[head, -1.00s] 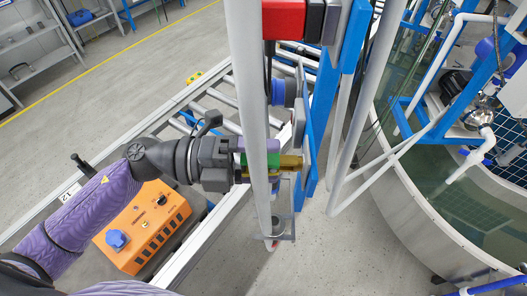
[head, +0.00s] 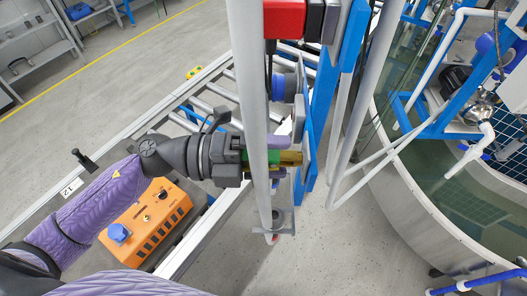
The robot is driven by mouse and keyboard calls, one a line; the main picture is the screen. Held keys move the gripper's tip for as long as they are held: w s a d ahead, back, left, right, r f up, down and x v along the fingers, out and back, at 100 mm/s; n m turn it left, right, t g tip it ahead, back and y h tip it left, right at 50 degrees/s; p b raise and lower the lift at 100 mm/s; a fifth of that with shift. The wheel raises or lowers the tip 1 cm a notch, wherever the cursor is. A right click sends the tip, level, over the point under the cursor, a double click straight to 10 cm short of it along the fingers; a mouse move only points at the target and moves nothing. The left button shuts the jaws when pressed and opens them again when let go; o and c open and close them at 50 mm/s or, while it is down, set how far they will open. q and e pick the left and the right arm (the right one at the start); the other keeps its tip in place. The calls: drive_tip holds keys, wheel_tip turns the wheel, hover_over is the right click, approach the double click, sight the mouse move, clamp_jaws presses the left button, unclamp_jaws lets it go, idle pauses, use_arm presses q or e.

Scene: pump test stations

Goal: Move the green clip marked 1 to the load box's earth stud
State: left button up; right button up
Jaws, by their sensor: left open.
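A green clip (head: 260,158) with a brass-coloured end (head: 291,158) points right toward the blue upright. The thin grey post crosses in front of part of it, and its marking is not readable. My left gripper (head: 283,157) reaches in from the left at the clip's height. It is open, with a purple-grey finger above the clip and a darker part below it. The post hides part of the fingers, so I cannot tell whether they touch the clip. The orange load box (head: 146,222) has a blue socket or knob and small fittings on top. I cannot tell which is its earth stud. My right gripper is not in view.
The grey post (head: 250,90) stands very close to my left gripper. A blue upright (head: 338,85) is just right of it. A roller conveyor (head: 215,92) runs behind. A round water tank (head: 420,215) stands at right. The floor between is clear.

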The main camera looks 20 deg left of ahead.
sight(243, 158)
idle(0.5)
use_arm(q)
clamp_jaws()
idle(0.3)
drive_tip(key=shift+a, duration=0.1)
drive_tip(key=shift+b+v, duration=0.6)
drive_tip(key=shift+v, duration=2.35)
